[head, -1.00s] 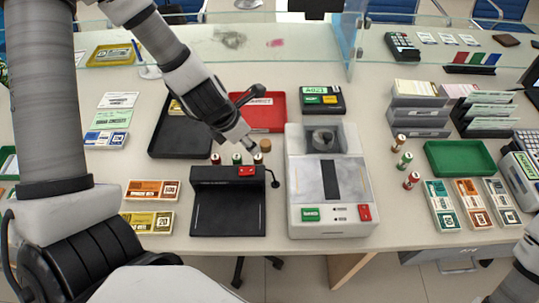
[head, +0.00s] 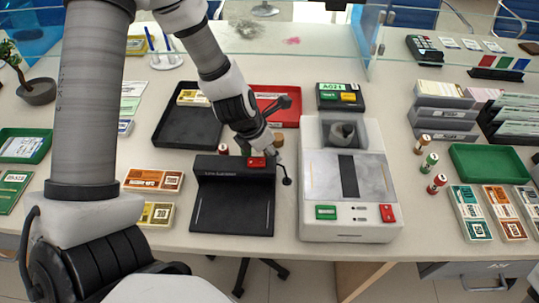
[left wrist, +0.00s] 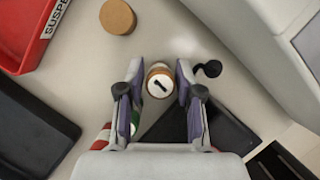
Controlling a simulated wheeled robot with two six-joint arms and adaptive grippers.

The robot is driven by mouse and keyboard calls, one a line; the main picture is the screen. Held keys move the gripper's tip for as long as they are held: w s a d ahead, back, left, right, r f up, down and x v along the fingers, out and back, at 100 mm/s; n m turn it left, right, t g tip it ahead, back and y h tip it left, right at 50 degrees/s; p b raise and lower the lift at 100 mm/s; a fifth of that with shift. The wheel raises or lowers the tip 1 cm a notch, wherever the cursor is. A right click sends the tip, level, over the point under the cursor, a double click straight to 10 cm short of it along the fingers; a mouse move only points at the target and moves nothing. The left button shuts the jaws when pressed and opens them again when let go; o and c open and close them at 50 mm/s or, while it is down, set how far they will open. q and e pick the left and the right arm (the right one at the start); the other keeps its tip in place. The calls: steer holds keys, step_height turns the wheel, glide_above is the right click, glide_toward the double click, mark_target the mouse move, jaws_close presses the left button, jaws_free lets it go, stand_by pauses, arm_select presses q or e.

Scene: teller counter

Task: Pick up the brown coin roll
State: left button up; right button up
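My left gripper (head: 262,147) points down behind the black device with the red block on top. In the left wrist view its fingers (left wrist: 160,76) are open on either side of a coin roll (left wrist: 159,83) with a pale end and brown rim. Small gaps show beside the roll; it stands upright. In the head view the gripper hides this roll. A green roll (left wrist: 134,122) and a red roll (left wrist: 103,137) stand next to it, partly covered by the left finger. Another brown roll (head: 423,144) stands right of the grey machine. My right gripper is out of view.
A round cork-coloured object (left wrist: 118,17) stands just behind the gripper. The black device (head: 233,205) is in front, the grey machine (head: 350,214) to the right, and the red tray (head: 288,106) behind. A black knob on a cable (left wrist: 209,69) is close to the right finger.

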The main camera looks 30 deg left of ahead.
arm_select(q)
steer(key=shift+s, duration=0.1)
jaws_close()
